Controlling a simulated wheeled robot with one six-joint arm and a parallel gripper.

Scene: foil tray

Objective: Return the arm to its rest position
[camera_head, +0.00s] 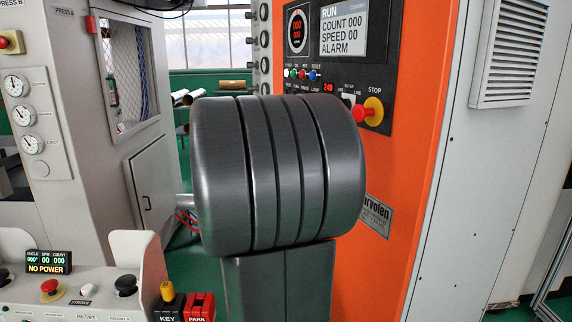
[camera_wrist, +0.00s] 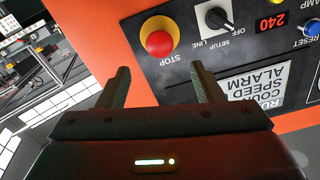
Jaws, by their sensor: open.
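My gripper (camera_wrist: 160,70) shows in the wrist view with its two dark fingers apart and nothing between them. It faces the orange machine's black control panel, seen upside down there. The red stop button (camera_wrist: 159,43) on its yellow base lies beyond the gap between the fingertips. In the head view, my own dark grey arm link (camera_head: 280,170) fills the middle and hides the gripper. The stop button (camera_head: 362,114) shows there just right of the arm. I cannot tell how far the fingertips are from the panel.
The orange machine (camera_head: 420,110) stands close behind my arm. The setup/line knob (camera_wrist: 218,18) is beside the stop button. A grey press cabinet (camera_head: 80,150) stands at left. A low console (camera_head: 90,290) with buttons is at the lower left, with a red PARK block (camera_head: 199,307).

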